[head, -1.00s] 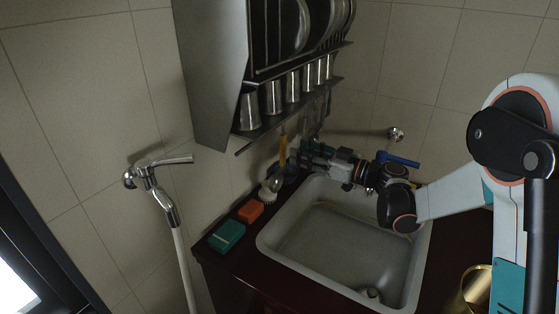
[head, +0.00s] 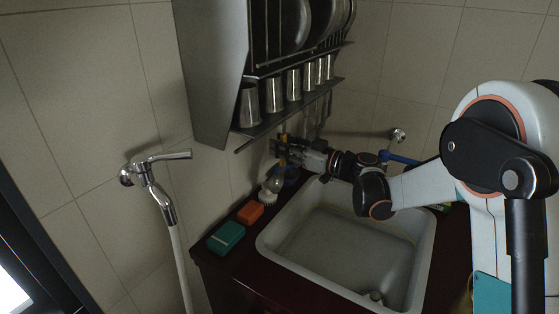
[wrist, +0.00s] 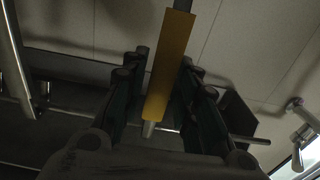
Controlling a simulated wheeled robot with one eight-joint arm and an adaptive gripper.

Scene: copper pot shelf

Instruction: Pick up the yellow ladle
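The yellow ladle's handle (wrist: 170,65) runs down the middle of the wrist view, slightly tilted, with a grey shaft at its ends. My gripper (wrist: 163,75) is open, with its dark fingers on either side of the yellow handle. A gap shows between the left finger and the handle; the right finger is close to it, and I cannot tell if they touch. In the head view my gripper (head: 288,148) is below the rack's hanging rail, beside the wall. It covers most of the ladle there, and the ladle's bowl is hard to make out.
The metal rack (head: 215,75) with several steel cups (head: 272,97) is just above my gripper. The sink (head: 345,245) lies below my arm. An orange sponge (head: 250,212), a green box (head: 226,237) and a white brush (head: 268,193) stand left of it. A wall tap (head: 150,170) is farther left.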

